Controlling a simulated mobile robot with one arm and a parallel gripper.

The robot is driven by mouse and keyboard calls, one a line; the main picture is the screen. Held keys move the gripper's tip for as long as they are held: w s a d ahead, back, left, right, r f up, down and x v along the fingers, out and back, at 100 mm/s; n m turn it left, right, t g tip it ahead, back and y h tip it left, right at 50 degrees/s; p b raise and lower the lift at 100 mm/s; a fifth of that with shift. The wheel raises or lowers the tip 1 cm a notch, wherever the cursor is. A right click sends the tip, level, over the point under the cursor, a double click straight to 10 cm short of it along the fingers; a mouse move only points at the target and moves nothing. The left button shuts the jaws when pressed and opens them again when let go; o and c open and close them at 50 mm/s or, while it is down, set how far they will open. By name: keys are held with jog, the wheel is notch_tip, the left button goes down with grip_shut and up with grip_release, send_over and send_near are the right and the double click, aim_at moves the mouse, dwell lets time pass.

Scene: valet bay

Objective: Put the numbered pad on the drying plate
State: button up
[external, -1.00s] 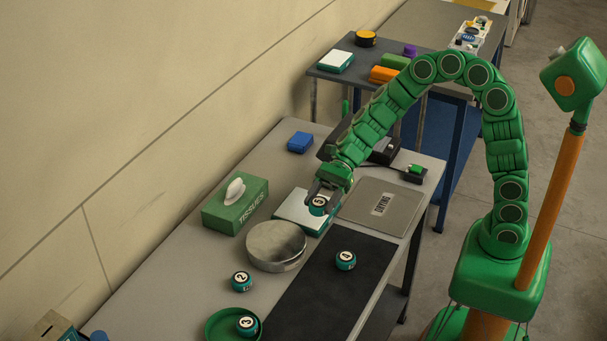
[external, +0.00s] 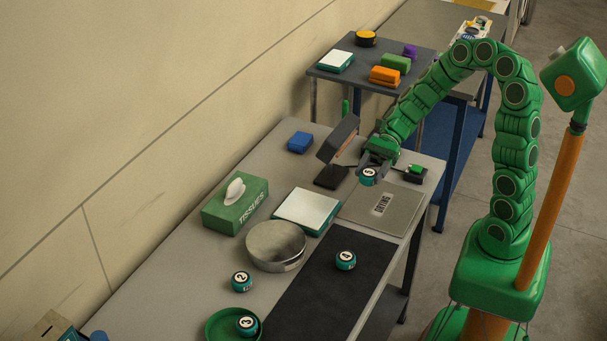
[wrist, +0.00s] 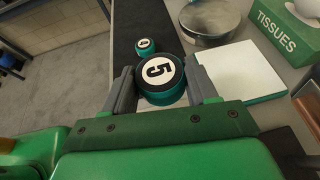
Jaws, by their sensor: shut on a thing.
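My gripper (external: 372,168) is shut on the pad numbered 5 (external: 368,177), a round teal and black piece with a white top. It holds the pad over the far part of the drying plate (external: 400,212), a flat grey plate labelled DRYING. In the wrist view the pad (wrist: 158,72) sits between the two fingers with its number up. I cannot tell whether its underside touches the plate. Pad 4 (external: 345,260) stands on the black mat, pad 2 (external: 241,281) on the bare table, and pad 3 (external: 247,324) in a green dish (external: 215,326).
Left of the plate are a white-topped pad (external: 307,209), a round metal tin (external: 275,240) and a green tissue box (external: 236,204). The plate's near part is clear.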

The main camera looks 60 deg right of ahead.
jog(key=s+d, duration=1)
jog(key=s, duration=0.2)
send_over(376, 195)
jog(key=s, duration=0.2)
jog(key=shift+t, duration=0.3)
jog(key=f, duration=0.8)
jog(key=shift+w+a+f, duration=0.1)
jog(key=shift+w+f, duration=0.1)
jog(key=shift+f, duration=0.1)
jog(key=shift+w+f, duration=0.85)
jog(key=shift+f, duration=1.6)
jog(key=shift+f, duration=0.1)
jog(key=o, duration=1)
